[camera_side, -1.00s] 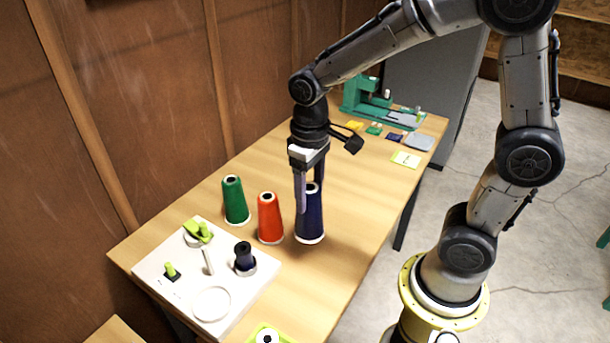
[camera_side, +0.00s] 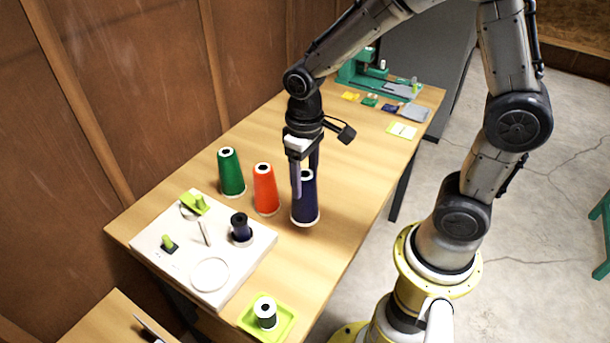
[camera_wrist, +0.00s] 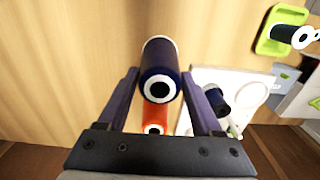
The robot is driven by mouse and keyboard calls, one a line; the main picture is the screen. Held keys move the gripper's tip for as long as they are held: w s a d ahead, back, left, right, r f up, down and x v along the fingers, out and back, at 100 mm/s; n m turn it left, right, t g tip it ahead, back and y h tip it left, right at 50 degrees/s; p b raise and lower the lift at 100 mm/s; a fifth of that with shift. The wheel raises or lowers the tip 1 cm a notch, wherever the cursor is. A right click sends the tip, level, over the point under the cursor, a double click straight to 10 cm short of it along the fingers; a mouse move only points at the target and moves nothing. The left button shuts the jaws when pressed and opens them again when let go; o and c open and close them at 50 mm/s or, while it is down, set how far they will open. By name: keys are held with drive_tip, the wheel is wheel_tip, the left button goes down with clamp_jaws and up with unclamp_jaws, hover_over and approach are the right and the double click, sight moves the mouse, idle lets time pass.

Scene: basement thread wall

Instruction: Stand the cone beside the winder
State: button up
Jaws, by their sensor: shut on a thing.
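The navy cone (camera_side: 305,207) stands upright between the fingers of my gripper (camera_side: 305,183), which is shut on it near its top. In the wrist view the navy cone (camera_wrist: 160,58) lies between the two fingers (camera_wrist: 162,90), with its white-ringed top toward me. I cannot tell whether its base touches the table. The white board with posts, a lime lever and a dark spool (camera_side: 185,262) looks like the winder. It lies left of and nearer the camera than the held cone, with a gap between them.
A red cone (camera_side: 265,190) stands close to the left of the held cone, and a green cone (camera_side: 231,174) stands beyond it. A lime tray (camera_side: 285,333) with a spool is at the front. A teal machine (camera_side: 360,70) and small coloured pieces are at the back. Table right of the cone is bare.

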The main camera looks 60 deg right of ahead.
drive_tip(key=shift+f, duration=1.65)
drive_tip(key=o, duration=1.2)
drive_tip(key=shift+o, duration=0.2)
wheel_tip(320, 180, up, 7)
drive_tip(key=s+d+r+t, duration=0.2)
drive_tip(key=s+r+t, duration=0.3)
drive_tip(key=s+r, duration=0.5)
drive_tip(key=s, duration=0.3)
drive_tip(key=shift+t, duration=0.3)
